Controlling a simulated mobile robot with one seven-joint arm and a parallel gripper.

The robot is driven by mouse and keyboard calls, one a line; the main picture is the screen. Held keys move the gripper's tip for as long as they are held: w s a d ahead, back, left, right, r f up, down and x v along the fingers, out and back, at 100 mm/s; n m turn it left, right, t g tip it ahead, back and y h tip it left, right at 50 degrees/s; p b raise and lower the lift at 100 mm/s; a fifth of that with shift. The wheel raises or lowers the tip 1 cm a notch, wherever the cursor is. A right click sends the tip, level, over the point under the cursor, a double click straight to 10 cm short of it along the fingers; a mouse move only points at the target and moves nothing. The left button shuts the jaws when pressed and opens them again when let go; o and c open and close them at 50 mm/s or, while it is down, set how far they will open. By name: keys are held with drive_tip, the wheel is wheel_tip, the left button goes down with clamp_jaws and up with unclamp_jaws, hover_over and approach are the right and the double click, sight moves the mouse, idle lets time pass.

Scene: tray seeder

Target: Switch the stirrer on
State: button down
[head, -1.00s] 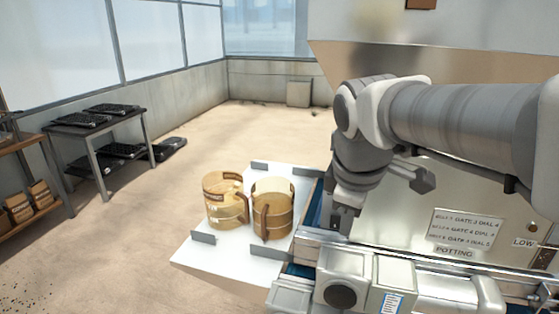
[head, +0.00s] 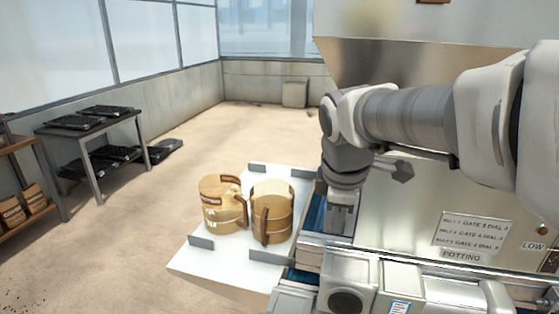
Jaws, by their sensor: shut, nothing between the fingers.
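My gripper (head: 340,222) points down over the blue belt at the left end of the machine, beside the white side shelf. It is shut and empty. The machine's large slanted steel panel (head: 405,215) is behind and to the right of it. I cannot pick out a stirrer or its switch in the head view. My arm covers part of the panel. A plate headed with gate and dial settings (head: 472,232) and a "POTTING" label (head: 460,256) are on the panel, with a "LOW" label (head: 533,246) at the right edge.
A grey motor-like housing (head: 346,300) sits at the front. A dark table (head: 90,125) with black trays is far left. The floor between is clear.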

drive_tip(key=b+x, duration=0.1)
drive_tip(key=x, duration=0.7)
drive_tip(key=shift+s, duration=0.1)
drive_tip(key=shift+w+d+r, duration=0.1)
drive_tip(key=shift+w+d, duration=0.05)
drive_tip(key=shift+w, duration=0.45)
drive_tip(key=shift+w+d, duration=0.2)
drive_tip(key=shift+w, duration=0.35)
drive_tip(key=shift+w+d, duration=0.25)
drive_tip(key=shift+w, duration=0.55)
drive_tip(key=shift+w+f, duration=0.2)
drive_tip(key=shift+f, duration=0.05)
drive_tip(key=shift+r+p, duration=0.1)
drive_tip(key=shift+p, duration=0.2)
